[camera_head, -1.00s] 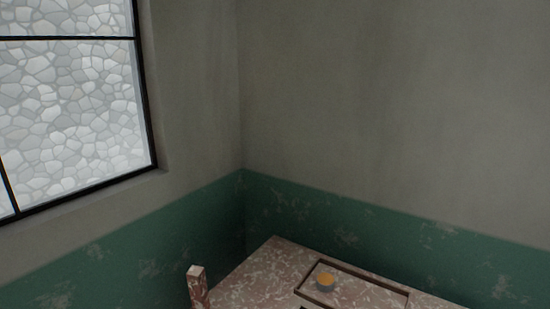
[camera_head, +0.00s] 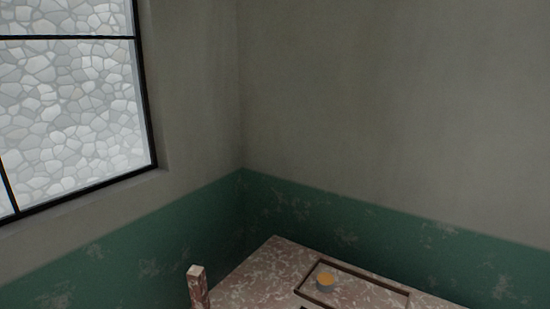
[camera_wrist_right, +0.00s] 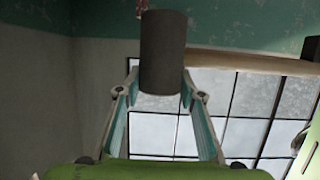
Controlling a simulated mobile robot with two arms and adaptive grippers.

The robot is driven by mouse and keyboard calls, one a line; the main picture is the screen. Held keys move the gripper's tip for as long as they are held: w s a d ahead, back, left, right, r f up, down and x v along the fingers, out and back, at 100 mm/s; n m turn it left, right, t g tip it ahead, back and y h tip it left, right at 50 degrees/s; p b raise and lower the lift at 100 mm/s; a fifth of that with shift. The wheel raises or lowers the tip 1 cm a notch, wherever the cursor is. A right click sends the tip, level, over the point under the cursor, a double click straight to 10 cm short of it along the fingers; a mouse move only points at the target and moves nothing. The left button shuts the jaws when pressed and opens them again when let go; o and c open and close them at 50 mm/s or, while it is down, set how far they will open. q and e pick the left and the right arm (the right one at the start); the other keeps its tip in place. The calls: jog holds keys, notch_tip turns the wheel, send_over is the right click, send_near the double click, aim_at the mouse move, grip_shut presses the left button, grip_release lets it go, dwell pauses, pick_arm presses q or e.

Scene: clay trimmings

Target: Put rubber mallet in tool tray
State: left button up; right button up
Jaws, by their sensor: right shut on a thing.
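A dark grey cylinder (camera_wrist_right: 163,50), which looks like the head of the rubber mallet, is between the fingertips of my right gripper (camera_wrist_right: 160,88) in the right wrist view. In the head view, a shallow tray with a thin dark rim (camera_head: 372,279) lies on the speckled table at the bottom right, cut by the frame edge. I cannot tell for sure whether it is the tool tray. My left gripper is in neither view.
The speckled reddish table (camera_head: 272,262) sits in the room corner, near green-and-grey walls. A speckled post (camera_head: 198,287) rises at its left. A window (camera_head: 70,110) is at the left.

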pick_arm(q)
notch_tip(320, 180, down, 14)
jog(key=b, duration=1.4)
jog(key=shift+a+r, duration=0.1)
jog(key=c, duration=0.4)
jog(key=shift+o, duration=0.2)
